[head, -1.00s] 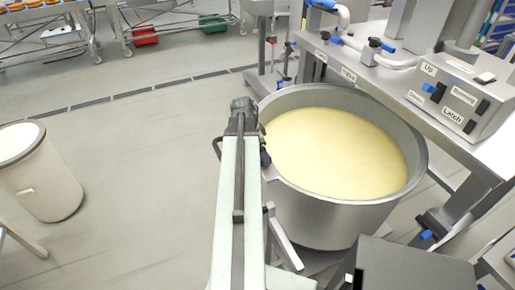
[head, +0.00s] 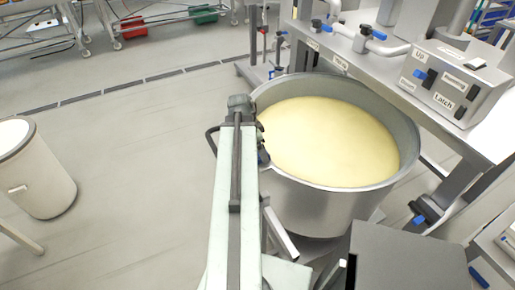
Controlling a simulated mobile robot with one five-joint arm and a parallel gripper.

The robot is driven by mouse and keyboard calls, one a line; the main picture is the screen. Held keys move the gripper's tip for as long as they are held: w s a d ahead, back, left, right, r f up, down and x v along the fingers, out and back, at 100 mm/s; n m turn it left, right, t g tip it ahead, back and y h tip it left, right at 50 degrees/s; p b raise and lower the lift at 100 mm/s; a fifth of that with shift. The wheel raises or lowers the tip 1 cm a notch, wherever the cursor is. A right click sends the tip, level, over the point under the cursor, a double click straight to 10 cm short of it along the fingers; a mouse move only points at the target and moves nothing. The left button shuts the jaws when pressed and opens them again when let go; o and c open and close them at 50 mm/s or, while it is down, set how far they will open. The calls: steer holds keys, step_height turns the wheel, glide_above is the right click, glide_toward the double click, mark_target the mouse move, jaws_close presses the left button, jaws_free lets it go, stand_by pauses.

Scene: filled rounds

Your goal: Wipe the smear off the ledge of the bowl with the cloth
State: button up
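The large metal bowl (head: 315,208) stands right of centre in the head view, filled with smooth pale yellow batter (head: 328,142). My arm reaches forward from the bottom of the picture along the bowl's left side. My gripper (head: 262,150) is at the arm's far end, beside the bowl's left rim; only small dark parts of it show, and its fingers cannot be made out. I cannot see a cloth. I cannot make out a smear on the visible rim, and the part of the ledge behind my arm is hidden.
A machine with a control box (head: 453,82) and levers stands behind and right of the bowl. A grey box (head: 410,258) is at the lower right. A white bin (head: 38,180) stands at the left. The floor between bin and arm is clear.

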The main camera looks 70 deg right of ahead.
steer(key=shift+w+d, duration=2.45)
steer(key=shift+d, duration=0.05)
steer(key=shift+w+d+r, duration=0.1)
steer(key=shift+w+d, duration=2.25)
steer(key=shift+d, duration=0.2)
steer(key=shift+w+d, duration=0.1)
steer(key=shift+w+d, duration=1.15)
step_height(320, 180, up, 6)
steer(key=p, duration=0.6)
